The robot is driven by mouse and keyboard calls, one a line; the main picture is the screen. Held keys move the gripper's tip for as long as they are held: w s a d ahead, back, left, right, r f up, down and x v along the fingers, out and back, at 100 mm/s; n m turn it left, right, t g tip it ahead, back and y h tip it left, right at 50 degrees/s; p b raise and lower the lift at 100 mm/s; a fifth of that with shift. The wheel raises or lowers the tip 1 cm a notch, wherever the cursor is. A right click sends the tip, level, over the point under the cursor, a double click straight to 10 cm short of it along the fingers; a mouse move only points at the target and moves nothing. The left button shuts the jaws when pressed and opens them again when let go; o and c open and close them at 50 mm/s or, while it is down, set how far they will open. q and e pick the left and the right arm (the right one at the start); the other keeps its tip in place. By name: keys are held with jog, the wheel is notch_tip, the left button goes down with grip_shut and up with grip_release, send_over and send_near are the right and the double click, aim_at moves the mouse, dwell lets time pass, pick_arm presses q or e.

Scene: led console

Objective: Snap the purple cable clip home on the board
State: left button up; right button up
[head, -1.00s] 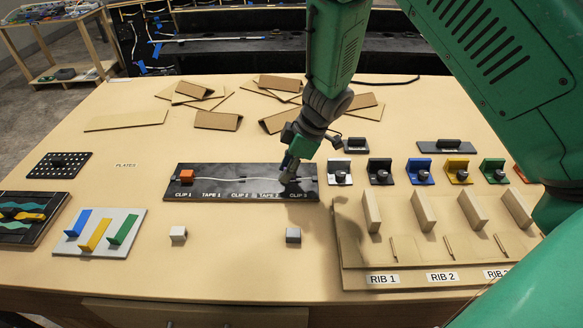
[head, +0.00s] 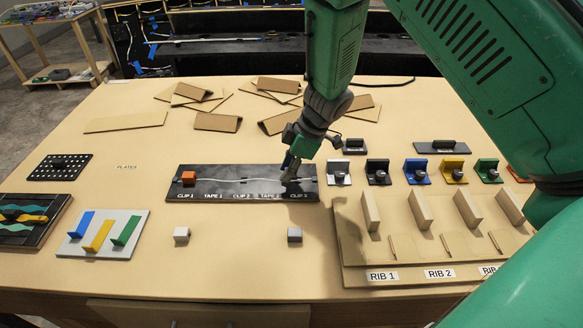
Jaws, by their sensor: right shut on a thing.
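The black board (head: 215,186) lies at the middle of the table, with a white cable along it and labels CLIP 1, TAPE 1, CLIP 2, TAPE 2 and CLIP 3. An orange clip (head: 189,177) sits at CLIP 1. My right gripper (head: 289,179) points down at the board's right part, above the TAPE 2 and CLIP 3 labels. It is shut at the cable, and its fingers hide what they hold. No purple shows clearly anywhere, so I cannot tell how the purple clip sits. My left gripper is out of view.
A row of coloured brackets (head: 415,170) and a ribbed wooden rack (head: 400,250) are to the right. Brown folded plates (head: 217,122) lie behind. A grey plate with coloured bars (head: 88,242) is at left.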

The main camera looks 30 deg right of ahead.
jog(key=shift+a, duration=0.4)
jog(key=shift+d+f, duration=0.15)
jog(key=shift+d, duration=0.5)
jog(key=shift+d+f, duration=0.3)
jog(key=shift+d, duration=0.3)
jog(key=shift+a, duration=1.2)
jog(key=shift+d+f, duration=0.25)
jog(key=shift+d, duration=0.35)
jog(key=shift+d+f, duration=0.25)
jog(key=shift+d, duration=0.2)
jog(key=shift+a, duration=0.9)
jog(key=shift+d+f, duration=0.25)
jog(key=shift+d, duration=0.2)
jog(key=shift+c, duration=0.2)
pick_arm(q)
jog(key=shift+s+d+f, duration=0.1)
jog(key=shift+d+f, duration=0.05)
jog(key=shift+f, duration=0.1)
pick_arm(e)
jog(key=shift+s+d+f, duration=0.1)
jog(key=shift+d, duration=0.1)
grip_shut()
jog(key=shift+a, duration=0.2)
